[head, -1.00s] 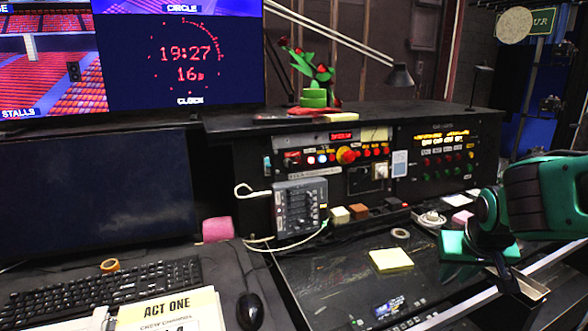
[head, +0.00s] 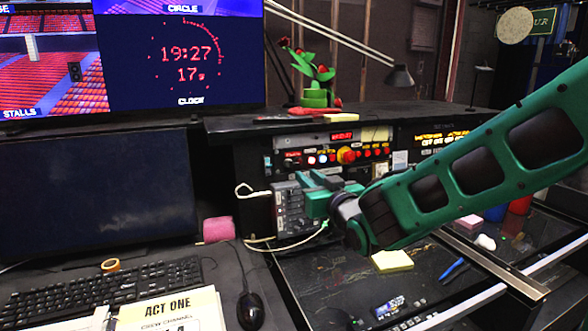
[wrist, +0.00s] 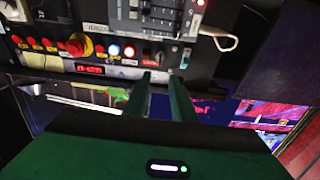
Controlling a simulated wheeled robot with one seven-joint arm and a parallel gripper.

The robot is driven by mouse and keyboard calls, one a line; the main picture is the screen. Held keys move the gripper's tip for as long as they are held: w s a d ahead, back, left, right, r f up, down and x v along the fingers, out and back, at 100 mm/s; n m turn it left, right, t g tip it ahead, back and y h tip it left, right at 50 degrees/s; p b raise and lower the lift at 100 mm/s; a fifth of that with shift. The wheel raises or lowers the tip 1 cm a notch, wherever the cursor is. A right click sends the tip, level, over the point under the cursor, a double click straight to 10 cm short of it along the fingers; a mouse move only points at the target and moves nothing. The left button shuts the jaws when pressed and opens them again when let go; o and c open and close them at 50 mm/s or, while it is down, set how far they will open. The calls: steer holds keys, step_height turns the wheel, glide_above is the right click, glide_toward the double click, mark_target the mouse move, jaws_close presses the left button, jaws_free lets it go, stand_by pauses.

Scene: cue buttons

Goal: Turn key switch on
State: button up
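The key switch (head: 292,160) looks like a small dark switch with a red label at the left of the lit console panel. In the wrist view, which is upside down, the key switch (wrist: 151,55) shows just beyond my fingertips. Its turn position is too small to tell. My gripper (head: 305,184) is in front of the panel, close to the grey intercom box (head: 288,212) and partly covering it. In the wrist view my gripper (wrist: 160,78) has its two green fingers apart with an empty gap between them. I cannot tell whether they touch anything.
Right of the key switch are lit push buttons (head: 322,158) and a red mushroom button (head: 346,155). A rocker switch (wrist: 185,58) sits on its other side. A white cable handset (head: 252,191), sticky notes (head: 392,261) and a mouse (head: 250,310) are nearby.

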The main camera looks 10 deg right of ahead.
mark_target(291, 164)
steer(key=x, duration=1)
steer(key=shift+w+f, duration=0.1)
steer(key=shift+w, duration=0.05)
steer(key=shift+c, duration=0.6)
steer(key=shift+d, duration=0.1)
jaws_close()
